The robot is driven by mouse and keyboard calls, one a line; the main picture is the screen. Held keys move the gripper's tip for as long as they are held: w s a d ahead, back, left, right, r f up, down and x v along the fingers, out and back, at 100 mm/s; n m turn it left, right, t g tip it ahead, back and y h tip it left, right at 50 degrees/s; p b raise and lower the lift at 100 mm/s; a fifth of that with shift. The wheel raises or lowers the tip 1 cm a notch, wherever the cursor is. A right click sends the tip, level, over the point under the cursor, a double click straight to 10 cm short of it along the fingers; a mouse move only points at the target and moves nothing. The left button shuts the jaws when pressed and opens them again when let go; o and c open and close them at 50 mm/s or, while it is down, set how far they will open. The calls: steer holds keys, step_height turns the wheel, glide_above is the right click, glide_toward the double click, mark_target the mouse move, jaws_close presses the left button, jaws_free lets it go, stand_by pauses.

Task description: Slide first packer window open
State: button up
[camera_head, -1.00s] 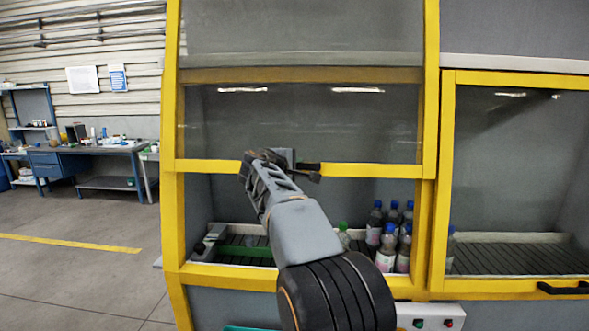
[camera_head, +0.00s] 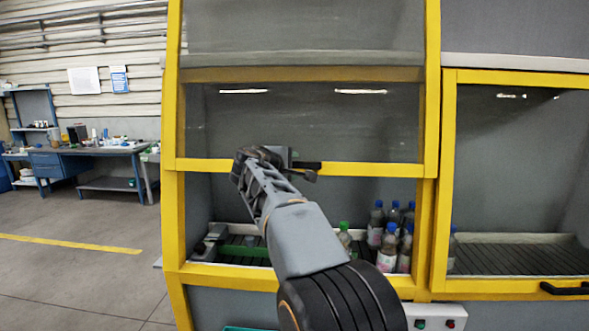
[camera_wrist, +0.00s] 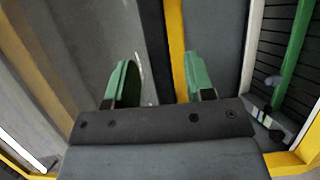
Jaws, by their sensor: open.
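The first packer window (camera_head: 300,120) is a clear pane in a yellow frame on the left machine. Its yellow lower bar (camera_head: 370,169) stands about halfway up, with an opening below it. A black handle (camera_head: 308,166) on this bar is partly hidden by my gripper (camera_head: 280,158). In the wrist view my gripper (camera_wrist: 161,82) is open, its green fingers apart. The black handle (camera_wrist: 155,50) and the yellow bar (camera_wrist: 177,60) show between the fingers. I cannot tell whether the fingers reach around the handle or stay in front of it.
Several bottles (camera_head: 388,240) stand inside at the opening's right, by a slatted conveyor (camera_head: 235,232). A second window (camera_head: 520,170) at right is down, with a black handle (camera_head: 566,289). A button box (camera_head: 435,318) is below. The floor at left is clear before a workbench (camera_head: 85,160).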

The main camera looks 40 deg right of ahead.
steer(key=b+v, duration=0.2)
steer(key=v, duration=0.9)
steer(key=shift+r, duration=0.1)
steer(key=a+f+m+y, duration=0.1)
steer(key=a+f+y, duration=0.15)
steer(key=f, duration=0.45)
steer(key=a+f+y, duration=0.2)
steer(key=f+y, duration=0.1)
steer(key=f, duration=0.5)
steer(key=s+a+f+m+g+y, duration=0.1)
steer(key=s+a+f+y, duration=0.3)
steer(key=s+f, duration=0.5)
steer(key=s+a+f+m+g+y, duration=0.1)
steer(key=s+a+f+m+y, duration=0.3)
steer(key=s+f, duration=0.4)
steer(key=shift+s+a+f+m+g, duration=0.35)
steer(key=shift+s+a, duration=0.3)
steer(key=shift+s, duration=0.2)
